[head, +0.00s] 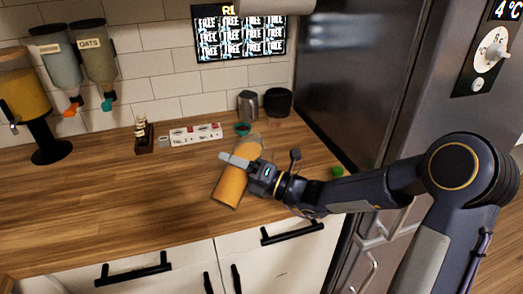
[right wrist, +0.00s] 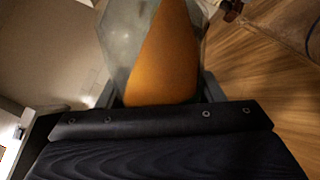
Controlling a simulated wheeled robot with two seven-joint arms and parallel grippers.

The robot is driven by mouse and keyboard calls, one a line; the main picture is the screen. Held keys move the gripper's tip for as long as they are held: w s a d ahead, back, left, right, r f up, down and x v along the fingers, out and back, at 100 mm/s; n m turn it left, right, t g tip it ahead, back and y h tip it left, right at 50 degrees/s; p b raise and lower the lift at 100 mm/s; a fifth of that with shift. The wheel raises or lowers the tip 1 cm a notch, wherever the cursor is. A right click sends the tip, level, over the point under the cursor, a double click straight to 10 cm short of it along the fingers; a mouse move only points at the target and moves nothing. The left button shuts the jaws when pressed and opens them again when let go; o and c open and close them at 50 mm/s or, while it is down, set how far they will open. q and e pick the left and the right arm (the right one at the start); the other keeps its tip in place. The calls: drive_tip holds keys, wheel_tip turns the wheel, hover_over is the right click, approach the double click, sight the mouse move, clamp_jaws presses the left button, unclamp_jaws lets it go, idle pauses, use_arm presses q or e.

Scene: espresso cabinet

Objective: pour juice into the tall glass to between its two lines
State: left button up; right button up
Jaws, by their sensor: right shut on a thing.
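My right gripper (head: 248,165) is shut on a clear vessel with orange juice in it (head: 231,186), over the front right part of the counter. The vessel leans in the head view, with its lower end to the lower left. I cannot tell whether it touches the counter. In the right wrist view the juice (right wrist: 162,60) shows through the clear wall (right wrist: 125,35), with a slanted edge, between the fingers of the right gripper (right wrist: 165,92). I cannot tell whether this vessel is the tall glass or a jug; no lines can be made out. My left gripper is not in view.
A juice dispenser (head: 20,85) stands at the left, near two wall dispensers (head: 60,60). A white and red box (head: 195,135), small dark green cup (head: 242,129), grey jug (head: 248,105) and black container (head: 278,102) stand at the back. The counter's left middle (head: 120,200) is clear. A fridge stands right.

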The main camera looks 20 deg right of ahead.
drive_tip(key=shift+m, duration=0.3)
drive_tip(key=shift+s+a+r+m+t+p, duration=0.15)
drive_tip(key=shift+r+m+t+p, duration=0.25)
drive_tip(key=shift+r+m+p, duration=0.45)
idle(0.4)
drive_tip(key=shift+r+m+h, duration=0.1)
drive_tip(key=shift+m+h, duration=0.15)
drive_tip(key=shift+h, duration=0.05)
drive_tip(key=shift+w+d+r+m+p, duration=0.25)
drive_tip(key=shift+m+p, duration=0.2)
drive_tip(key=shift+p, duration=0.45)
drive_tip(key=shift+w+d+r+m+p, duration=0.1)
drive_tip(key=shift+r+m+p, duration=0.3)
drive_tip(key=shift+p, duration=0.5)
drive_tip(key=shift+f+m+t+p, duration=0.15)
drive_tip(key=shift+m+t+p, duration=0.25)
drive_tip(key=shift+m, duration=0.05)
idle(1.4)
